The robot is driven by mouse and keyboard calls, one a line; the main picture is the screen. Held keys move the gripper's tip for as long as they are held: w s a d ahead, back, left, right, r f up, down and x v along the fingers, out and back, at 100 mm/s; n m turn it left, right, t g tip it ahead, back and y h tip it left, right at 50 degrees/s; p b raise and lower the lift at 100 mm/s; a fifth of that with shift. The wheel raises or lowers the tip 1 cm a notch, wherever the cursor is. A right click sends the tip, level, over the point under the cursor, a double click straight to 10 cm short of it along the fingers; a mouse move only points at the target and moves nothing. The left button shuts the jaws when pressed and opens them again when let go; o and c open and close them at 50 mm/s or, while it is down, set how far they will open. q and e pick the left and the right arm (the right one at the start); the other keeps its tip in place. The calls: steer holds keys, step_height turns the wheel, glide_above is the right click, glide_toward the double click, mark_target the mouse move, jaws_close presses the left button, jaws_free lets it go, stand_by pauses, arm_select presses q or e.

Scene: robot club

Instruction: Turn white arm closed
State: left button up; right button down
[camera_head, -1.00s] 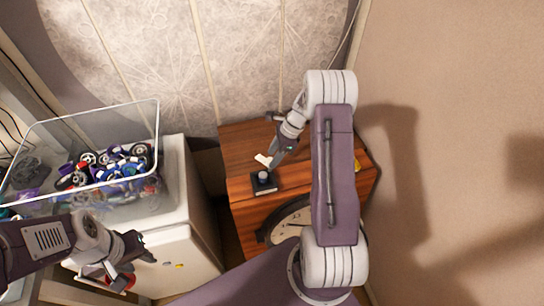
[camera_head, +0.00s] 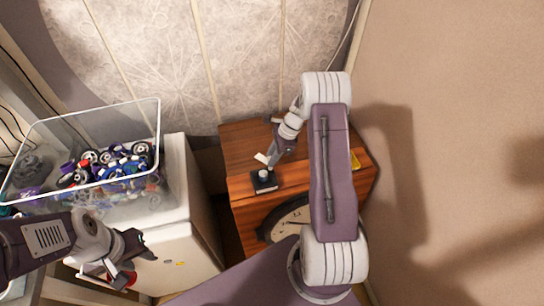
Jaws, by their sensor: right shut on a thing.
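A small black base with a round grey post (camera_head: 264,181) sits on the front left of the wooden cabinet top. A short white arm (camera_head: 262,158) shows just above and behind the post. My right gripper (camera_head: 270,158) reaches down from the upper right and is shut on the white arm. Its fingertips are small here and partly cover the arm, so where the arm joins the post is unclear. My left gripper (camera_head: 137,262) is at the lower left, away from the base, with its fingers apart.
The wooden cabinet (camera_head: 245,145) has a clock face (camera_head: 290,222) on its front and a small yellow item (camera_head: 355,161) on top. A clear bin (camera_head: 155,125) of toy parts stands on a white cabinet (camera_head: 180,235) at left. The beige wall (camera_head: 460,90) is at right.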

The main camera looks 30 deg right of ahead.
steer(key=n+g, duration=0.1)
steer(key=n, duration=0.2)
steer(key=shift+w+r+p, duration=0.1)
steer(key=shift+w+p, duration=0.1)
steer(key=shift+p, duration=0.15)
steer(key=n+g, duration=0.1)
steer(key=n, duration=0.3)
steer(key=shift+w+n+g, duration=0.1)
steer(key=shift+n+g, duration=0.3)
steer(key=n+g, duration=0.1)
steer(key=n, duration=0.2)
steer(key=n+g+h+b, duration=0.1)
steer(key=n, duration=0.2)
steer(key=shift+w+a, duration=0.1)
steer(key=shift+w, duration=0.05)
steer(key=n+h, duration=0.1)
steer(key=n, duration=0.1)
steer(key=n+h, duration=0.1)
steer(key=n, duration=0.2)
steer(key=shift+a+g, duration=0.1)
steer(key=shift+g, duration=0.3)
steer(key=shift+n, duration=0.4)
steer(key=c, duration=1.2)
jaws_free()
steer(key=shift+b, duration=0.3)
